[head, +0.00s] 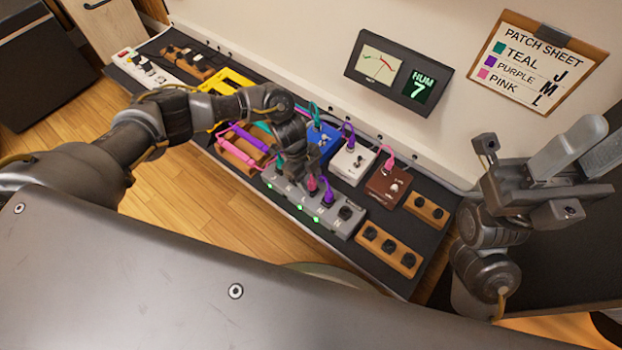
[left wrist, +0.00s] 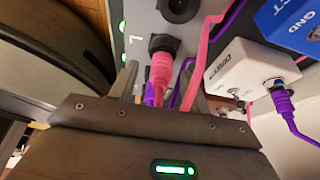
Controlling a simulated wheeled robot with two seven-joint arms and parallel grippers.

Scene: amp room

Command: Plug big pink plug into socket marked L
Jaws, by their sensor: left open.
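The big pink plug (left wrist: 161,72) sits in a black socket beside the printed L on the grey strip (left wrist: 137,38) in the left wrist view. Its pink cable leads off to the right. In the head view it shows at the strip (head: 312,183), partly behind my left gripper (head: 307,178). My left gripper is open, its fingers on either side of the plug, with no clear contact. A purple plug (head: 327,197) sits in the neighbouring socket, and a teal plug is at the J end. My right gripper (head: 590,150) is open and empty at the right.
Blue, white (head: 353,160) and brown (head: 386,186) pedals with cables stand behind the strip. The patch sheet (head: 534,65) lists teal J, purple M, pink L. Wooden blocks (head: 388,250) with black sockets stand at the right. The N socket (head: 345,212) is empty.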

